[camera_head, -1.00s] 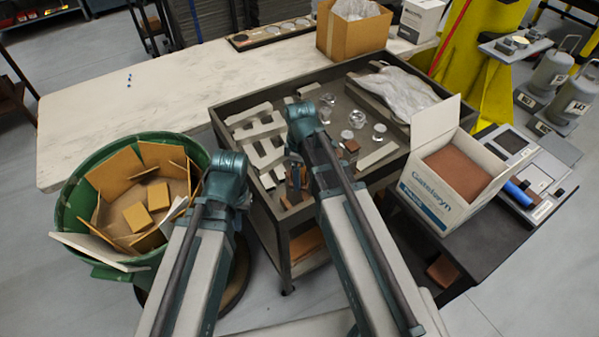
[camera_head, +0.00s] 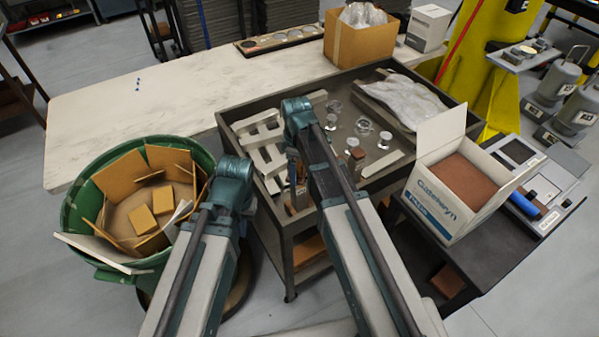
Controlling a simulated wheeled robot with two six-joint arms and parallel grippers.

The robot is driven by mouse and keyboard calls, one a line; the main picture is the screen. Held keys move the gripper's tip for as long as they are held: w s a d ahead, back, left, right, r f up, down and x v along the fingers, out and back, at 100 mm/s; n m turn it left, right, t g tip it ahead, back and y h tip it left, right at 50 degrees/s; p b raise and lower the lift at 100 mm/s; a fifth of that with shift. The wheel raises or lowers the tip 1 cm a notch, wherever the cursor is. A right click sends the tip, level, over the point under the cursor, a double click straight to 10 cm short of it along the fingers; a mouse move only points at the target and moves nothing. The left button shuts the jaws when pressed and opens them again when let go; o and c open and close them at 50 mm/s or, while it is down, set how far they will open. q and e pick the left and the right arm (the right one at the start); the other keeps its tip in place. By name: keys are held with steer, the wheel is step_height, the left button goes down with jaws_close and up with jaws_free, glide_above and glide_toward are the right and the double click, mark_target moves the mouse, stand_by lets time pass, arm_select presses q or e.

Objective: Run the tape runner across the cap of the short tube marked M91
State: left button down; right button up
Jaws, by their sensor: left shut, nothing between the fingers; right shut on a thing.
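Several small clear, round-topped pieces stand or lie in the grey cart tray (camera_head: 278,217), among them one near the tray's middle (camera_head: 364,126) and one to its right (camera_head: 385,139). They may be short tubes with caps; no M91 mark is readable. I cannot make out a tape runner for sure.
A green bin (camera_head: 75,222) with cardboard pieces stands left. Right are an open white carton (camera_head: 432,203) and a console with a blue cylinder (camera_head: 541,195). Behind is a pale bench (camera_head: 150,105) with a cardboard box (camera_head: 362,45). A crumpled clear bag (camera_head: 405,97) lies in the tray.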

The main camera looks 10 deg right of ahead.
steer(key=shift+w+a, duration=0.15)
steer(key=shift+w, duration=0.35)
steer(key=shift+w+a, duration=0.15)
steer(key=shift+w, duration=0.35)
steer(key=shift+s, duration=0.1)
steer(key=shift+r, duration=0.15)
step_height(320, 180, up, 6)
steer(key=p, duration=0.6)
step_height(320, 180, up, 3)
steer(key=p, duration=0.3)
